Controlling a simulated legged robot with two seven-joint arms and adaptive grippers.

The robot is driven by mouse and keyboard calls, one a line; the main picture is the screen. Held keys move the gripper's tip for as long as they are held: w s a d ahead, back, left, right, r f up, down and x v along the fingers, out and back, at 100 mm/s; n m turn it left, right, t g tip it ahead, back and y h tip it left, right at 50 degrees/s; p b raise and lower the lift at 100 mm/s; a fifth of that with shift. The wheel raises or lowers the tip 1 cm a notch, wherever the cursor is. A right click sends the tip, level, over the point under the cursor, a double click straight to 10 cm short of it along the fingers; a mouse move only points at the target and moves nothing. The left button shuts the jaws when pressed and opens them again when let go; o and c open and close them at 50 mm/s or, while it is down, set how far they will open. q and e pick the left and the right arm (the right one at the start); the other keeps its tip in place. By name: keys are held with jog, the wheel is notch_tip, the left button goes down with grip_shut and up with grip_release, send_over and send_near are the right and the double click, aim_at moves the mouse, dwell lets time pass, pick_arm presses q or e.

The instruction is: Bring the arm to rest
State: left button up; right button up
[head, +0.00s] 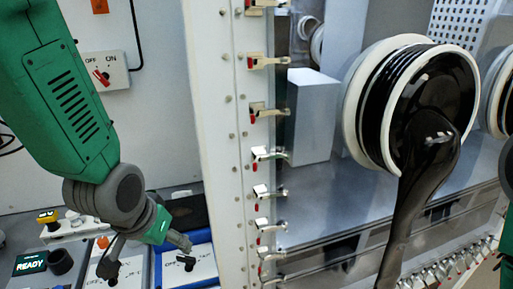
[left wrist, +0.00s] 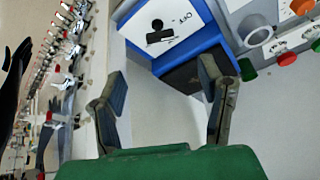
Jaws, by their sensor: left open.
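My left arm comes in from the upper left in the head view, green with grey joints. Its gripper (head: 172,238) hangs over the control panels at the lower middle. In the left wrist view the gripper (left wrist: 163,85) has its two grey fingers spread wide with nothing between them. Past the fingers is a white switch plate with a black knob (left wrist: 160,36) in a blue frame (left wrist: 190,62). The same switch plate shows in the head view (head: 203,262), just below and right of the gripper, which looks apart from it.
A white flange with several red-tipped clamps (head: 268,155) stands right of the gripper. A black glove (head: 425,150) hangs from a white port ring. A READY display (head: 30,264) and yellow button (head: 46,216) are at lower left. An OFF/ON switch (head: 103,74) is on the wall.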

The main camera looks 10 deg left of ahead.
pick_arm(q)
jog(key=s+a+f+g, duration=0.1)
jog(key=s+f+g, duration=0.1)
jog(key=s+f, duration=0.9)
jog(key=s+a+f+g, duration=0.2)
jog(key=s+f, duration=0.6)
jog(key=f, duration=0.5)
notch_tip(320, 180, down, 13)
jog(key=w+d+m+b, duration=0.1)
jog(key=b, duration=1.2)
jog(key=shift+w+d, duration=0.2)
jog(key=shift+w, duration=0.15)
jog(key=shift+w, duration=0.1)
